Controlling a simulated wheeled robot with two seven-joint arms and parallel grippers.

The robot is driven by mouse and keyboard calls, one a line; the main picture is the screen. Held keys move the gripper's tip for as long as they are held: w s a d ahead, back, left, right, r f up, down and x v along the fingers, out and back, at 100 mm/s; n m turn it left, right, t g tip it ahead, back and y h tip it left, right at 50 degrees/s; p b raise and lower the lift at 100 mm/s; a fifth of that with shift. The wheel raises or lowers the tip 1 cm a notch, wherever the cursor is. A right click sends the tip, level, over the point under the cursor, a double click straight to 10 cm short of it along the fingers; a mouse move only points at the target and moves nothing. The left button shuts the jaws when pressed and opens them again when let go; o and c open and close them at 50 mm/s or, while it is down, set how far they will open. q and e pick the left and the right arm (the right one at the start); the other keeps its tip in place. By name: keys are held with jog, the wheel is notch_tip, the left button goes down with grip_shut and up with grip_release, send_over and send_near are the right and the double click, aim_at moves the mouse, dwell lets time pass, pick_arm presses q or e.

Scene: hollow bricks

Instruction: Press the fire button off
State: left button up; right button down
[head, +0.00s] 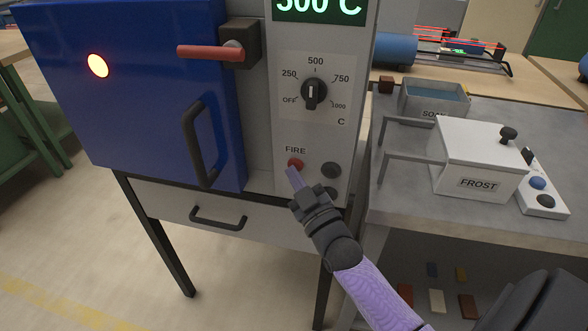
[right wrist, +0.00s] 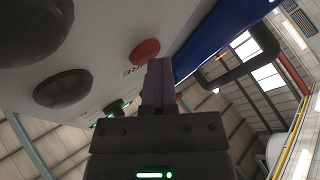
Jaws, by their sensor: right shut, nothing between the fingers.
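The red fire button (head: 295,163) sits under the word FIRE on the kiln's grey control panel (head: 315,140). It also shows in the right wrist view (right wrist: 145,51). My right gripper (head: 294,174) is shut and empty. Its fingertips are just below the red button in the head view; I cannot tell whether they touch it. In the right wrist view the shut fingers (right wrist: 159,70) end close beside the button. Two dark buttons (head: 331,170) are to the right, the lower one partly hidden by the gripper. My left gripper is not in view.
The blue kiln door (head: 140,100) has a black handle (head: 203,145) and a red lever (head: 210,52), with a glowing peephole. The dial (head: 314,93) points near 500. A drawer is below. On the right, a bench holds a FROST box (head: 478,165) and a small button box (head: 541,193).

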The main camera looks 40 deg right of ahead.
jog(key=shift+s+a+p, duration=0.2)
jog(key=shift+a+p, duration=0.05)
jog(key=shift+p, duration=0.15)
jog(key=s+a+p, duration=0.2)
jog(key=s+a, duration=0.2)
jog(key=shift+a+p, duration=0.3)
jog(key=shift+p, duration=0.1)
dwell(1.0)
